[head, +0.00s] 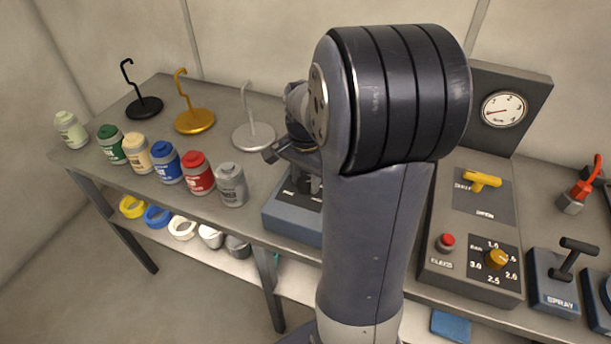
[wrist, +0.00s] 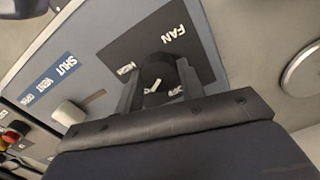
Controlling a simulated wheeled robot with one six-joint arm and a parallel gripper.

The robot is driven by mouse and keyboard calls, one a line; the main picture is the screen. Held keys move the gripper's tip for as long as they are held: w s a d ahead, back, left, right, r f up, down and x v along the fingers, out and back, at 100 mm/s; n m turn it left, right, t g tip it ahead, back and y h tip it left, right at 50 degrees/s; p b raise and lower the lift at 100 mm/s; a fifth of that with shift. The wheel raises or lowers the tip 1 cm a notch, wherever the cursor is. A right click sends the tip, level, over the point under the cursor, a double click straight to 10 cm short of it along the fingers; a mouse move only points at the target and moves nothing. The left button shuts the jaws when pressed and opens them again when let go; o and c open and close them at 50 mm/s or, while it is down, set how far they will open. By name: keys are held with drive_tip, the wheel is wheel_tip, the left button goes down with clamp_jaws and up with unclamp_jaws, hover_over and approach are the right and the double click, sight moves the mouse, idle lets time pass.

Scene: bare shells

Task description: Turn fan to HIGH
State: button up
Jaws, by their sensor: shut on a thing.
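The fan knob (wrist: 158,72) is dark and round with a white pointer mark. It sits on a dark plate marked FAN (wrist: 196,47), on a blue-grey panel (wrist: 85,45). A label that seems to read HIGH lies beside the knob; another label near my gripper is partly covered. My gripper (wrist: 160,86) is shut on the knob, one finger on each side. I cannot tell for sure which label the mark points to. In the head view, my arm hides most of the panel (head: 285,217) and the knob.
On the panel are a pale slider (wrist: 69,113) by SHUT and VENT labels. Several paint jars (head: 197,175) and hook stands (head: 254,136) stand left on the bench. A grey control box (head: 467,276) and a SPRAY lever box (head: 553,292) stand right.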

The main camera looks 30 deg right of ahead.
sight(305, 181)
drive_tip(key=m, duration=0.6)
drive_tip(key=shift+m+p, duration=0.3)
drive_tip(key=shift+p, duration=0.1)
drive_tip(key=m, duration=0.5)
drive_tip(key=shift+m, duration=0.4)
drive_tip(key=o, duration=1)
wheel_tip(305, 181, up, 11)
drive_tip(key=shift+f, duration=0.2)
